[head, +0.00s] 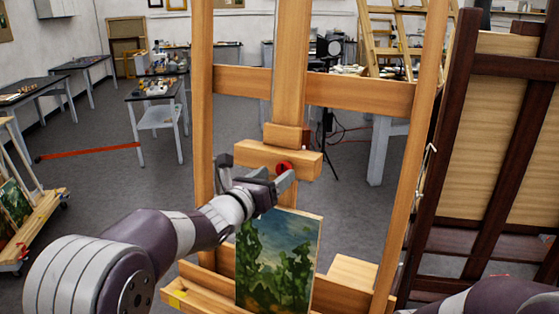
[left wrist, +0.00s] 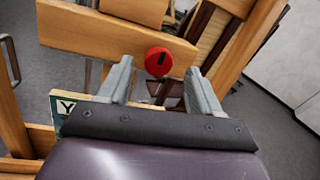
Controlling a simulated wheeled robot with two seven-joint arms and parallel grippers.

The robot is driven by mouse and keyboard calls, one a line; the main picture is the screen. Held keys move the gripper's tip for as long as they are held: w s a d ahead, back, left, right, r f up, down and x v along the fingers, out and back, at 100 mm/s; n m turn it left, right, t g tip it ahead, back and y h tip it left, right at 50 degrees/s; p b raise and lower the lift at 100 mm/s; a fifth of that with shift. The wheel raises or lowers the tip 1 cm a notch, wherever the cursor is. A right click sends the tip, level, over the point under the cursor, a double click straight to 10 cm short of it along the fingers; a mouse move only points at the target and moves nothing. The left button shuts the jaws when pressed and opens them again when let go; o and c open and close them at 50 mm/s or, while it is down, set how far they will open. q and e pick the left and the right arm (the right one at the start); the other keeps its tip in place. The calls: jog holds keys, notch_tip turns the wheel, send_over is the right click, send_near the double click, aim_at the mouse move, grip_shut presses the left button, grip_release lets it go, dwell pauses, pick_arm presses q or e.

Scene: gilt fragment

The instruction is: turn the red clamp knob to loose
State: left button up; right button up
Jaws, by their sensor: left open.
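The red clamp knob (head: 283,168) sits on the front of the wooden clamp block (head: 248,155) on the easel's centre mast. In the left wrist view the knob (left wrist: 158,61) is a round red disc with a dark mark on its face, on the block's (left wrist: 100,33) lower right part. My left gripper (head: 262,181) is open in front of the knob. In the left wrist view its two fingers (left wrist: 158,75) stand apart, one on each side of the knob; I cannot tell whether either touches it. My right gripper does not show; only part of my right arm is at the bottom right.
A landscape painting (head: 280,262) leans on the easel's lower ledge (head: 190,300), just below my left gripper. The easel's uprights (head: 410,170) flank the clamp block. A dark easel (head: 455,130) stands at the right. Work tables (head: 155,95) are farther back.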

aim_at(281, 171)
pick_arm(q)
jog(key=shift+p+x, duration=0.5)
jog(key=shift+x, duration=1.1)
jog(key=shift+a+f, duration=0.1)
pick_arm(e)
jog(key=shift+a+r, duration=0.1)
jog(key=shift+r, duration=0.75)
